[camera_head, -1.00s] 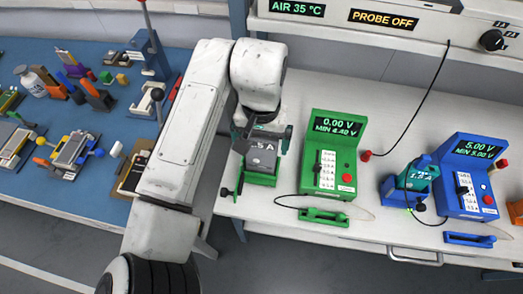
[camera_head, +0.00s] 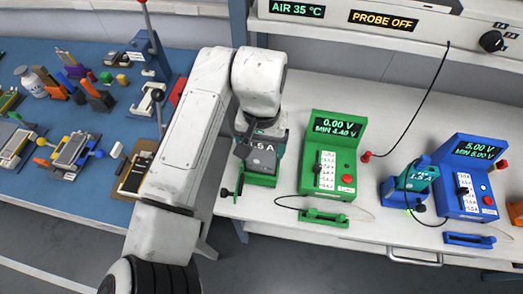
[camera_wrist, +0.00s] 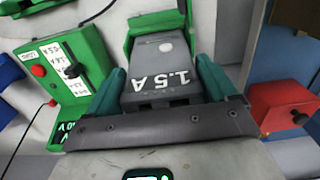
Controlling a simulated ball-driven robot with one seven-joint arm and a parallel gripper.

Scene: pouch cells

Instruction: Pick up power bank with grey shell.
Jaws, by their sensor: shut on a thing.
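The grey-shelled power bank (camera_head: 262,159), marked "1.5 A", sits in a green cradle (camera_head: 261,181) on the white bench, left of the green tester. In the wrist view the power bank (camera_wrist: 160,52) lies between the two teal fingers of my gripper (camera_wrist: 160,72), with its label upside down. My gripper is shut on its sides. The power bank still appears to be in the cradle, whose green frame (camera_wrist: 150,19) shows behind it. In the head view my arm hides part of the grip.
The green tester (camera_head: 333,150) reads 0.00 V. A blue tester (camera_head: 467,175) reads 5.00 V, beside a teal power bank (camera_head: 418,178). A red block (camera_wrist: 284,103) stands near the gripper in the wrist view. The blue bench (camera_head: 90,190) at left is cluttered.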

